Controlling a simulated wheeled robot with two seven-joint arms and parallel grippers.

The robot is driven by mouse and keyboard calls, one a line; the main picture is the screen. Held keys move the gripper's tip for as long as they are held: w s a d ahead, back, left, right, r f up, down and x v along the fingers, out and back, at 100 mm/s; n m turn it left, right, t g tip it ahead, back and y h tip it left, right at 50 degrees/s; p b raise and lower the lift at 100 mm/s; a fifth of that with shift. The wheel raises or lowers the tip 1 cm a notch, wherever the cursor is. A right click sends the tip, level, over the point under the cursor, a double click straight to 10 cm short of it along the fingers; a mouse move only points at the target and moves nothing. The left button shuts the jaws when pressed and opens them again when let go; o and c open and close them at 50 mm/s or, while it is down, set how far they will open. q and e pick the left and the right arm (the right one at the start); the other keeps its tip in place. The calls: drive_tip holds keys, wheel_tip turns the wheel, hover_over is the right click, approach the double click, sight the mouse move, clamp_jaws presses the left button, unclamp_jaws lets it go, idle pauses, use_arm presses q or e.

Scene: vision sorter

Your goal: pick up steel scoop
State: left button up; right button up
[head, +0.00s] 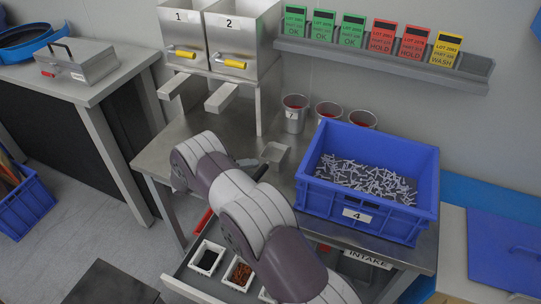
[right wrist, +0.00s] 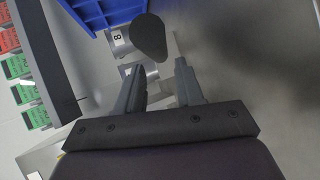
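The steel scoop (head: 275,152) is a small grey pan on the steel bench, left of the blue crate; its near end is hidden by my right arm. My right gripper (head: 250,164) is close to the scoop's near side, mostly hidden behind my arm in the head view. In the right wrist view my right gripper (right wrist: 160,84) has its two fingers apart, with nothing between them. A dark rounded piece (right wrist: 149,38) shows just beyond the fingertips; I cannot tell surely whether it is the scoop's handle. My left gripper is not in view.
A blue crate (head: 429,193) of small metal parts, marked 4, stands right of the scoop. Metal cups (head: 294,117) stand behind it. Numbered hoppers (head: 240,32) stand on the back left. Small white trays (head: 207,258) lie below the bench's front edge.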

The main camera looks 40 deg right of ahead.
drive_tip(key=x, duration=0.2)
drive_tip(key=p+x, duration=0.1)
drive_tip(key=w+x, duration=0.1)
drive_tip(key=x, duration=0.1)
drive_tip(key=shift+d+f, duration=0.15)
drive_tip(key=shift+d, duration=0.15)
clamp_jaws()
wheel_tip(320, 180, up, 10)
drive_tip(key=c, duration=0.6)
unclamp_jaws()
clamp_jaws()
idle(0.4)
